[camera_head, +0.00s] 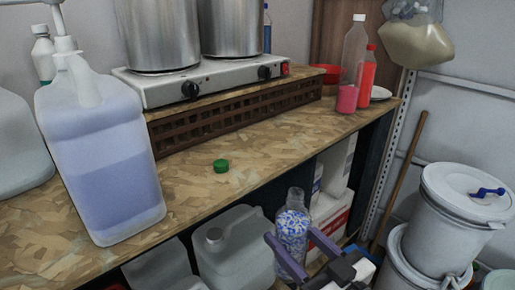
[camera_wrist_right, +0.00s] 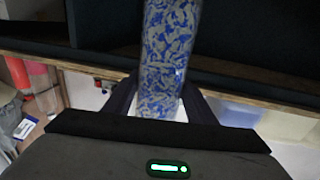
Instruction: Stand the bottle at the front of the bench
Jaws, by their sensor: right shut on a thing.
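A clear bottle (camera_head: 292,225) filled with blue and white granules is held upright, tilted slightly, in front of the bench's front edge. My right gripper (camera_head: 290,238) is shut around its body, with one purple finger on each side. The bottle (camera_wrist_right: 168,50) also shows between the fingers in the right wrist view, its upper end cut off by the frame. In the head view its neck looks open, without a cap. The bench top (camera_head: 190,195) is bare along its front middle, apart from a green cap (camera_head: 221,166). My left gripper is not in view.
A large jug of blue liquid (camera_head: 105,165) stands at the bench's left. A hotplate (camera_head: 215,80) with two pots is behind. Clear (camera_head: 353,65) and red (camera_head: 368,75) bottles stand at the right end. White drums (camera_head: 465,195) stand right; canisters (camera_head: 235,250) are below the bench.

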